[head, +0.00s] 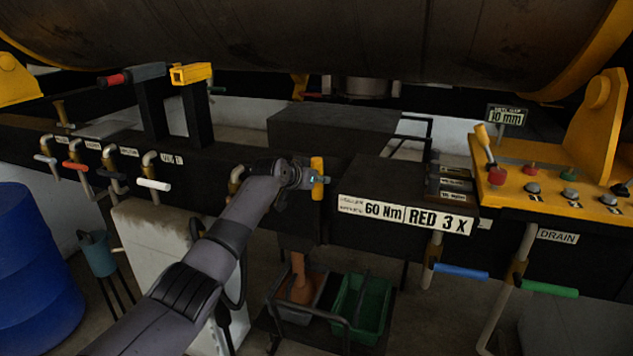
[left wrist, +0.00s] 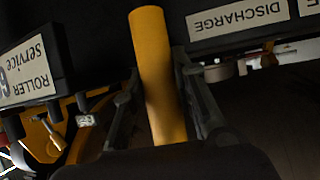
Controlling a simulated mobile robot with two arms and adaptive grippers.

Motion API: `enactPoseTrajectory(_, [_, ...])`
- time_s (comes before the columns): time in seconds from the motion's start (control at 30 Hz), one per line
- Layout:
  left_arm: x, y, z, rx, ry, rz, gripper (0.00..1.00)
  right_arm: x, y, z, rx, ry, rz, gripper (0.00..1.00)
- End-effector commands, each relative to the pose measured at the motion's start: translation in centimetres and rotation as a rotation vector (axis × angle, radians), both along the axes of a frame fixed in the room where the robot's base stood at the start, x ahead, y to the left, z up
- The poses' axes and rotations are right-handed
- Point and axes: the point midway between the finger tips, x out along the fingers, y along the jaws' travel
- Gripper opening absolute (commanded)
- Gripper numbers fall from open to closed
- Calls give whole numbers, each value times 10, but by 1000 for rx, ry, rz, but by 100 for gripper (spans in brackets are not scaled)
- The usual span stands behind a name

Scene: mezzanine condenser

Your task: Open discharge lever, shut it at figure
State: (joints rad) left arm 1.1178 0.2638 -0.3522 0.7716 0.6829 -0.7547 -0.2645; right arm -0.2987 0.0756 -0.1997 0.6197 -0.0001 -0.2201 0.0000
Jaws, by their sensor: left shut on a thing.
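The yellow discharge lever (head: 317,178) stands roughly upright at the front of the dark beam. My left gripper (head: 308,179) is shut on it. In the left wrist view the yellow handle (left wrist: 155,80) runs between the two fingers, and an upside-down DISCHARGE label (left wrist: 240,18) is beside it. Below the beam, a brown column (head: 299,275) reaches down into a grey bin (head: 290,318); I cannot tell whether it is flowing. My right gripper is not in view.
A green bin (head: 360,305) stands beside the grey one. A white handle (head: 153,184) is at left. A blue drum (head: 35,270) stands far left.

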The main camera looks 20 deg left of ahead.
Motion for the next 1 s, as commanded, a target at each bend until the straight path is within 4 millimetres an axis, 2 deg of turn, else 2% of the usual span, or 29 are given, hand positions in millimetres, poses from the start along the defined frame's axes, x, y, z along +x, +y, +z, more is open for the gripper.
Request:
enactPoseTrajectory(0.13, [4,-1,5,-4,28,2,0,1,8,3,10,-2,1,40])
enactPoseTrajectory(0.67, [6,-1,4,-1,47,2,0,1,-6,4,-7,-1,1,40])
enactPoseTrajectory(0.7, [6,-1,5,-2,47,2,26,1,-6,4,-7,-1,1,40])
enactPoseTrajectory(1.0, [5,0,2,1,51,1,46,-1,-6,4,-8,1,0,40])
